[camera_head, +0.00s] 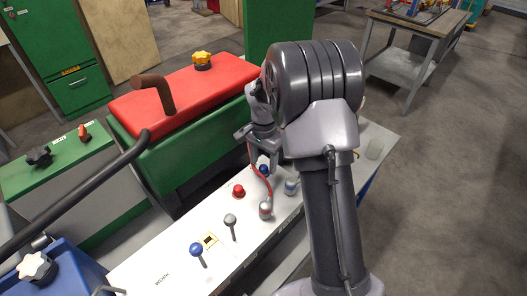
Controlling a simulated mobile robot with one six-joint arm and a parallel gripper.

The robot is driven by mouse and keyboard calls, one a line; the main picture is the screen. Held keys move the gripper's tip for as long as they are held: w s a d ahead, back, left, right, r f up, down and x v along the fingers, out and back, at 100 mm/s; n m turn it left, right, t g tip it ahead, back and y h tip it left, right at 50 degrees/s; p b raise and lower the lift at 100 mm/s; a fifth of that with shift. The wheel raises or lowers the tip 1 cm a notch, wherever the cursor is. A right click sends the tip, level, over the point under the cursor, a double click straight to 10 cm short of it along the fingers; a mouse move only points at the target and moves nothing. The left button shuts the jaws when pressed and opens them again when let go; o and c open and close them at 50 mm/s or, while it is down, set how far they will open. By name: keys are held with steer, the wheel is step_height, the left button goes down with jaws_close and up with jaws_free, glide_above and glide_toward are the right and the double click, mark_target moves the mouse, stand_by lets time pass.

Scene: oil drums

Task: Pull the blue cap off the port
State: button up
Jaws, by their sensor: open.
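A small blue cap (264,169) shows on the white panel (150,262), just below my gripper and partly hidden by it. My gripper (259,163) is open and points down at the panel, close above the blue cap. I cannot tell whether the fingers touch the cap or stand around it. The port under the cap is hidden. A blue ball knob (196,249) on a thin lever stands nearer on the same panel.
A red knob (239,190), a grey lever knob (230,220) and silver fittings (266,209) stand near my gripper. A thin red cord runs down beside it. A green box with a red lid (185,90) stands behind. Open floor lies to the right.

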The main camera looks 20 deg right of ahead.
mark_target(263, 167)
steer(key=shift+f, duration=0.85)
jaws_close()
steer(key=shift+r+p, duration=0.3)
steer(key=shift+r, duration=0.35)
steer(key=shift+r, duration=0.15)
steer(key=shift+r+p, duration=0.35)
steer(key=shift+p, duration=0.1)
steer(key=shift+r+p, duration=1.5)
steer(key=shift+r, duration=0.55)
